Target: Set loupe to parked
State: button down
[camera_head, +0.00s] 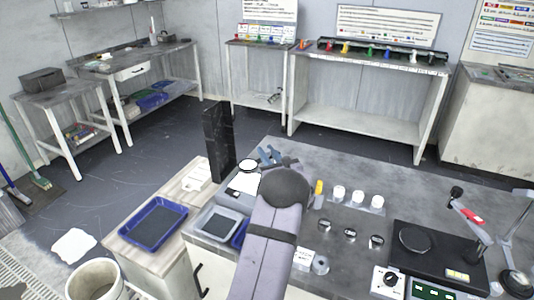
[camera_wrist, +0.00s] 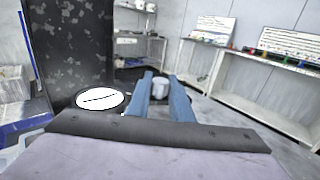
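I cannot tell for certain which object is the loupe. A jointed metal arm on a stand (camera_head: 514,245) is at the right edge of the bench, partly cut off, and may be it. My gripper (camera_head: 270,155) has blue fingers over the far left part of the bench, pointing toward the far wall. In the wrist view my gripper (camera_wrist: 161,82) has its fingers apart. A small whitish cup-like shape (camera_wrist: 160,88) shows between them and seems to be beyond them, not held. My purple forearm hides part of the bench.
A black machine with a round plate (camera_head: 415,238) and red-marked lever (camera_head: 472,214) stands at right. White jars (camera_head: 339,193) are mid-bench. A round white dial (camera_head: 248,166) and a tall black panel (camera_head: 216,140) are near my gripper. A blue tray (camera_head: 150,225) lies left.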

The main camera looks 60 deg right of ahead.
jog(key=shift+y, duration=0.3)
jog(key=shift+s+a+r+n+t+y+b, duration=0.1)
jog(key=shift+s+n+t+y+b, duration=0.25)
jog(key=shift+n+t+y, duration=0.45)
jog(key=shift+s+a+f+n+t+y+b, duration=0.15)
jog(key=shift+n+t+y+b, duration=0.35)
jog(key=shift+n+y, duration=0.5)
jog(key=shift+s+d+r+n+t+y+b, duration=0.15)
jog(key=shift+s+n+t+y+b, duration=0.15)
jog(key=shift+n+t+y, duration=0.6)
jog(key=shift+a+y, duration=0.1)
jog(key=shift+y, duration=0.3)
jog(key=c, duration=1.6)
grip_release()
jog(key=shift+m, duration=0.3)
jog(key=shift+s+a, duration=0.15)
jog(key=shift+s, duration=0.3)
jog(key=shift+b+v, duration=0.4)
jog(key=shift+v, duration=2.8)
